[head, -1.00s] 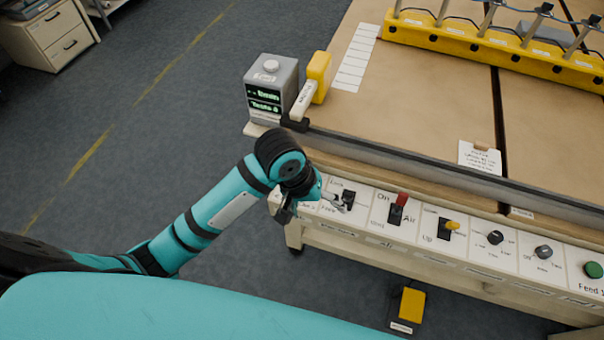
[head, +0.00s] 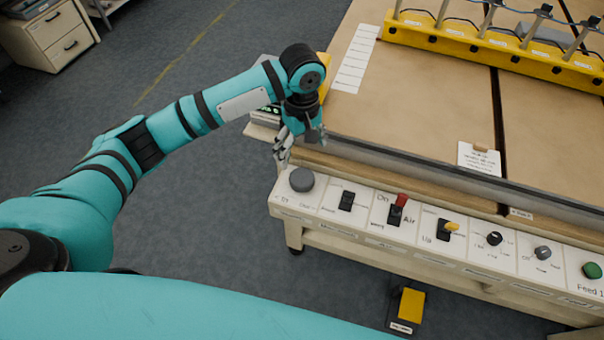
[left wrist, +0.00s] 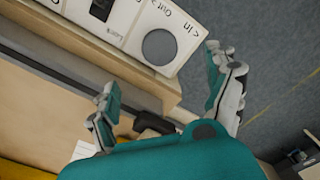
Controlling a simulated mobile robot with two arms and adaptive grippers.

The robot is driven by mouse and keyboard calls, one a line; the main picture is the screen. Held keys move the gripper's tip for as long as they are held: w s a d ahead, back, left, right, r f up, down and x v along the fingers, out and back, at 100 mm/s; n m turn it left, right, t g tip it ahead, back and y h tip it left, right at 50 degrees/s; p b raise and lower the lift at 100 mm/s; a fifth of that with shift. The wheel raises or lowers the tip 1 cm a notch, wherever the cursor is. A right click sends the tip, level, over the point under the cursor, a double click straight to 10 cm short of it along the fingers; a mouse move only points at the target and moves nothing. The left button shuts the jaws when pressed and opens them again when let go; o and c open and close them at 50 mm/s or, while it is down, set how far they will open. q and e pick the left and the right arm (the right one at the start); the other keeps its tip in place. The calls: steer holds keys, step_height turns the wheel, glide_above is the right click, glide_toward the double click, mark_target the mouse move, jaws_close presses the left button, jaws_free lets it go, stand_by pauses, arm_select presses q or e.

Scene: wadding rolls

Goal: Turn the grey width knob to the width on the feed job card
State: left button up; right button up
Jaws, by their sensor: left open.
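A large round grey knob (head: 302,180) sits at the left end of the control panel. In the left wrist view the grey knob (left wrist: 159,47) has "In" and "Out" marked beside it. My left gripper (head: 298,147) is open and empty, above and just behind the knob in the head view. In the left wrist view its fingers (left wrist: 163,75) are spread to either side, with the knob beyond them, apart from it. A white card (head: 480,158) lies on the table; its writing is too small to read. My right gripper is not in view.
The panel (head: 385,243) also carries a black switch (head: 347,200), red-tipped and yellow-tipped levers, small knobs and a green button (head: 592,270). A display box (head: 265,115) is mostly hidden by my left arm. A yellow rail (head: 490,45) crosses the table's back.

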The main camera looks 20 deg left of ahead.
mark_target(302, 177)
arm_select(q)
step_height(302, 177, down, 12)
steer(key=shift+r+p, duration=0.1)
steer(key=shift+p, duration=0.25)
steer(key=shift+c, duration=0.2)
